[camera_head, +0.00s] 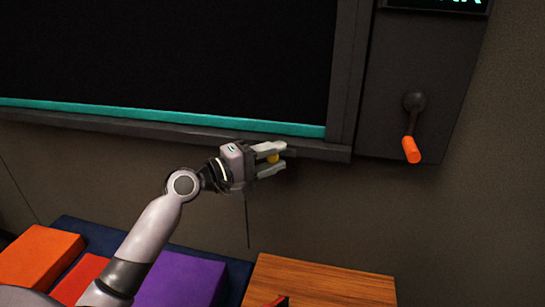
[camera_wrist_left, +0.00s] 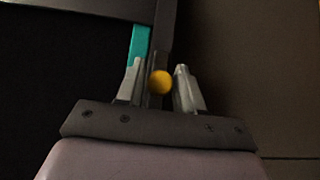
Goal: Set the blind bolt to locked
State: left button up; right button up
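My left gripper (camera_head: 276,159) is just below the bottom frame of the large dark panel, near its right corner. A small yellow ball-shaped knob (camera_head: 272,158) shows between its fingers. In the left wrist view, the fingers of my left gripper (camera_wrist_left: 160,85) stand apart on either side of the yellow knob (camera_wrist_left: 160,83), with a visible gap on the left. Whether the right finger touches it I cannot tell. No part is plainly marked as the blind bolt; the knob's mounting is hidden. My right gripper is not in view.
A crank with an orange handle (camera_head: 411,149) hangs on a dark side panel (camera_head: 388,121) at the right. A teal bar (camera_head: 170,117) runs along the dark panel's bottom. Below are orange (camera_head: 38,257) and purple (camera_head: 183,280) blocks and a wooden surface (camera_head: 335,283).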

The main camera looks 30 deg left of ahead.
pick_arm(q)
grip_shut()
jog(key=a+b, duration=0.1)
jog(key=a, duration=0.1)
jog(key=s+a, duration=0.1)
jog(key=a, duration=0.1)
jog(key=shift+a+b, duration=0.1)
jog(key=shift+b, duration=0.3)
jog(key=shift+o, duration=2.2)
grip_release()
jog(key=shift+a, duration=0.15)
jog(key=shift+s, duration=0.1)
